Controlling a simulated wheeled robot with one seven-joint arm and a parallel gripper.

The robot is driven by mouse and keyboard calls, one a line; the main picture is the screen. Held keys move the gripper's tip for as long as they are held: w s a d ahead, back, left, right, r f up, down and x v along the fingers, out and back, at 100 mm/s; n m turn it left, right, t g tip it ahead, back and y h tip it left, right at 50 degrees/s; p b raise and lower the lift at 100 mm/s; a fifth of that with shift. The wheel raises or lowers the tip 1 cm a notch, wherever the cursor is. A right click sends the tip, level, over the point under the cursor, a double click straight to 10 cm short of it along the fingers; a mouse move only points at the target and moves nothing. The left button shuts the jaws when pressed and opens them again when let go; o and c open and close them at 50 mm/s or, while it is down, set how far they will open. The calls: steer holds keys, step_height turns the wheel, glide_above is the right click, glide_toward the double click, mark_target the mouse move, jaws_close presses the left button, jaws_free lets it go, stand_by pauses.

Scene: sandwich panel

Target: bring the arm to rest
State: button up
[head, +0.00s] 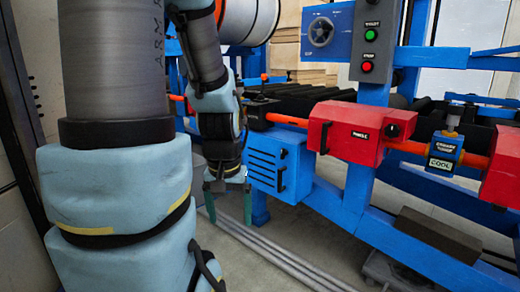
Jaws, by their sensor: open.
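My arm, in light blue covers, fills the left of the head view and bends down in the middle. My gripper (229,205) hangs at its end, pointing down, with its two green fingers apart and nothing visible between them. It is in front of the lower left of the blue machine, to the left of a blue louvred box (280,160). I cannot tell how far it is from the box.
The blue machine frame (415,240) carries red boxes (350,132), an orange rail and black rollers (300,100). A control panel (370,45) has green and red buttons. Grey rails (270,255) run along the floor. A dark wall edge stands at the far left.

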step_height(320, 180, up, 20)
steer(key=p, duration=1.8)
steer(key=shift+p, duration=0.4)
steer(key=shift+w, duration=0.1)
steer(key=shift+c, duration=0.4)
